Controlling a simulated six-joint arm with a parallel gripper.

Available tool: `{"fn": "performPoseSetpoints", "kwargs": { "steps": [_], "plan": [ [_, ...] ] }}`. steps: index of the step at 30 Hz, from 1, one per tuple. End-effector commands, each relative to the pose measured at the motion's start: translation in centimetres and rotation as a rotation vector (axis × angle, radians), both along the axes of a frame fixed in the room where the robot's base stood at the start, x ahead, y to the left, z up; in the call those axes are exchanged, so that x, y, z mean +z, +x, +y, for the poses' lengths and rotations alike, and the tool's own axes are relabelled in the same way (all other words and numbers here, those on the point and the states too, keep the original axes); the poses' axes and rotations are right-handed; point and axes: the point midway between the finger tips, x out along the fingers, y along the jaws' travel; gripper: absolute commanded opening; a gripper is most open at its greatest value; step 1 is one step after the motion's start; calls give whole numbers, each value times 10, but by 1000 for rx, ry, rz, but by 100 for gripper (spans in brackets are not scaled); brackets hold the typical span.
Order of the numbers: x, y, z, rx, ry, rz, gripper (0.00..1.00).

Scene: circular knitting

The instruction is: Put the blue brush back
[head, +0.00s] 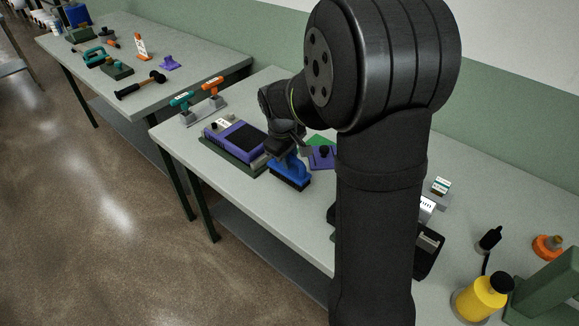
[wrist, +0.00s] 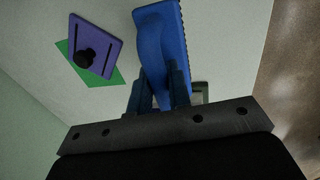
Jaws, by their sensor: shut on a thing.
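The blue brush (head: 290,172) has a blue handle and block with dark bristles underneath. In the head view it is at my gripper (head: 279,152), near the front edge of the nearer table, beside the purple-and-grey device. In the wrist view my gripper (wrist: 158,92) is shut on the brush's handle, and the blue block (wrist: 176,35) extends up past the fingers. I cannot tell whether the bristles touch the table. My arm hides part of the table's middle.
A purple plate with a black knob (head: 321,156) lies by a green patch (head: 318,140) behind the brush. The purple-and-grey device (head: 236,138) is to the left, with an orange-and-teal tool stand (head: 206,105) beyond it. A yellow bottle (head: 480,298) stands at the right. The front strip is clear.

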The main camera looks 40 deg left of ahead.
Motion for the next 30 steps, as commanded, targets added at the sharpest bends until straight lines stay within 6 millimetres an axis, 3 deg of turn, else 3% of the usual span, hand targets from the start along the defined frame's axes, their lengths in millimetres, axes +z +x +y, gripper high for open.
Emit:
{"fn": "performPoseSetpoints", "kwargs": {
  "steps": [6, 17, 18, 21, 30],
  "plan": [
    [-30, 0, -1, 0, -3, 1, 0],
    [-34, 0, 0, 0, -1, 0, 0],
    [-35, 0, 0, 0, -1, 0, 21],
    [-34, 0, 0, 0, -1, 0, 39],
    [-33, 0, 0, 0, -1, 0, 39]
  ]
}}
